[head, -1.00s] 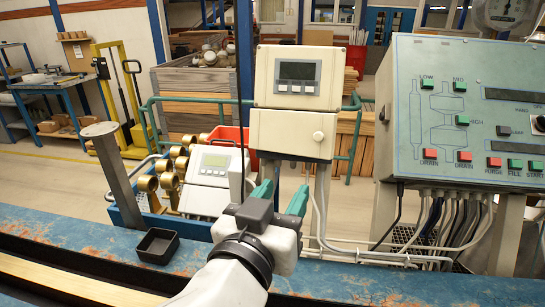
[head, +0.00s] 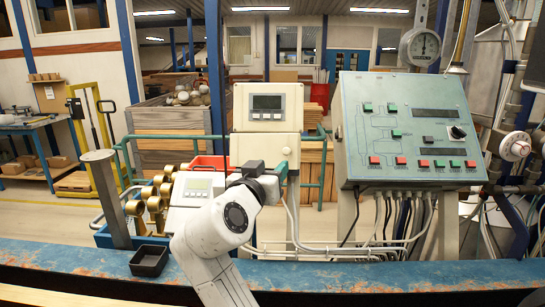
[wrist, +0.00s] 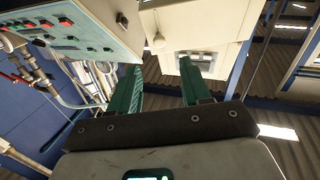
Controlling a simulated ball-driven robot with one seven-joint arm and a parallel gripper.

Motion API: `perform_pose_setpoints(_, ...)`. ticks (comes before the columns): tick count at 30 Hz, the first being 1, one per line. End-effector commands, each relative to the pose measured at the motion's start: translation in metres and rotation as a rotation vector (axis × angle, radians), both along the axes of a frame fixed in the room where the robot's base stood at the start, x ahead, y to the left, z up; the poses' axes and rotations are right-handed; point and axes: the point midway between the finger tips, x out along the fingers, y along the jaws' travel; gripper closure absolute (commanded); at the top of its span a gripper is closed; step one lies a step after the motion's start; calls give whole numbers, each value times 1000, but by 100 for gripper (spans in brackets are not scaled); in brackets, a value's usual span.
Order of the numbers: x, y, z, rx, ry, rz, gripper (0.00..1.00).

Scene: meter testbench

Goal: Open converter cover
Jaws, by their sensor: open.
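The converter is a beige box on a post, with an upper housing (head: 240,108) that carries a grey display (head: 267,107). Below it is the plain lower cover (head: 243,151) with a round knob (head: 286,150) at its right; the cover looks shut. My gripper (head: 274,170) is in front of the cover's lower part, and my wrist hides some of it. In the wrist view, my green fingers (wrist: 160,75) stand apart with nothing between them. The knob (wrist: 157,41) and the display (wrist: 195,61) show beyond the fingertips, with the box turned nearly upside down.
A green control panel (head: 405,115) with buttons stands close on the right, with cables beneath. A blue beam (head: 400,273) crosses in front, bearing a small black tray (head: 150,261).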

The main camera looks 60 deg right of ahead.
Motion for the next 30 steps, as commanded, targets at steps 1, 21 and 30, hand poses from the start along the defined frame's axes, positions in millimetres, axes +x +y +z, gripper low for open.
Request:
perform_pose_setpoints(1,0,-9,2,2,2,-4,52)
perform_pose_setpoints(21,9,-93,0,1,0,1,52)
perform_pose_setpoints(30,9,-93,0,1,0,1,57)
